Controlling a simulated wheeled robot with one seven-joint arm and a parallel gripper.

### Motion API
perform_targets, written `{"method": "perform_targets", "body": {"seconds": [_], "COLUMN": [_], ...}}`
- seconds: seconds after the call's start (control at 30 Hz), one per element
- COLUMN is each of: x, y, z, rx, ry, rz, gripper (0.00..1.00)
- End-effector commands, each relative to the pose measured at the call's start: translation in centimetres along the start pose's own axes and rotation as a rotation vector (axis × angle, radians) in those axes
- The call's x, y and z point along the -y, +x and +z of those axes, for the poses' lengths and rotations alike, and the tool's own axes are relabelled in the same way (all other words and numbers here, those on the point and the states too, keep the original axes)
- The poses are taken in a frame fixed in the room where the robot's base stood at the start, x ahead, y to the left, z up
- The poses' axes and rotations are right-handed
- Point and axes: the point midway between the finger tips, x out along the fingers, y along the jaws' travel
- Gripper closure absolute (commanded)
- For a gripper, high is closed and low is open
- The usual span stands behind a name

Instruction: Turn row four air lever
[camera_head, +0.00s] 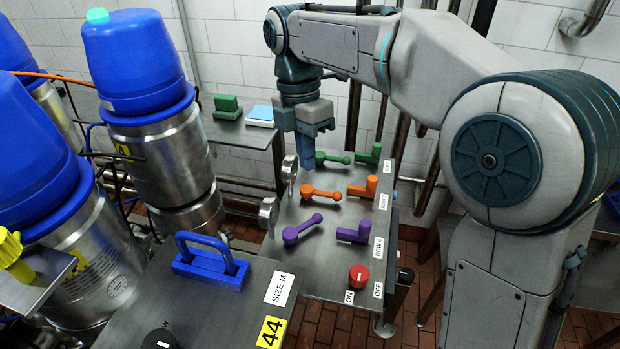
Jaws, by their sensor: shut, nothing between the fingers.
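The panel (326,271) is a grey metal plate with rows of coloured levers. The row by the label ROW 4 (377,248) has a purple ball-ended lever (303,229) at left and a purple block-shaped handle (355,233) at right. I cannot read which one is the air lever. Orange levers (321,193) and green levers (333,158) lie in the rows behind. My gripper (308,160) points down at the far left of the panel, near the green ball-ended lever and away from the purple row. It is shut and empty.
A red knob (358,275) marked ON and OFF sits at the panel's front. Round gauges (269,213) stand along its left edge. A nearer box with a blue handle (210,262) and blue-topped steel kegs (150,110) fill the left. A white tiled wall is behind.

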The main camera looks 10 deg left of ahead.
Motion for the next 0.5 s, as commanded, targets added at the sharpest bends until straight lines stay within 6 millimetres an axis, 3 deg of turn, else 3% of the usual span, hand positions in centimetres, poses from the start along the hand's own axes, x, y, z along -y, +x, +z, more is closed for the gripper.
{"method": "perform_targets", "body": {"seconds": [0.3, 0.5], "x": [7.9, 11.3], "y": [5.0, 6.4], "z": [1.8, 2.5], "rx": [-0.254, -0.346], "ry": [0.003, 0.036], "rz": [0.258, 0.508], "gripper": [1.0, 1.0]}}
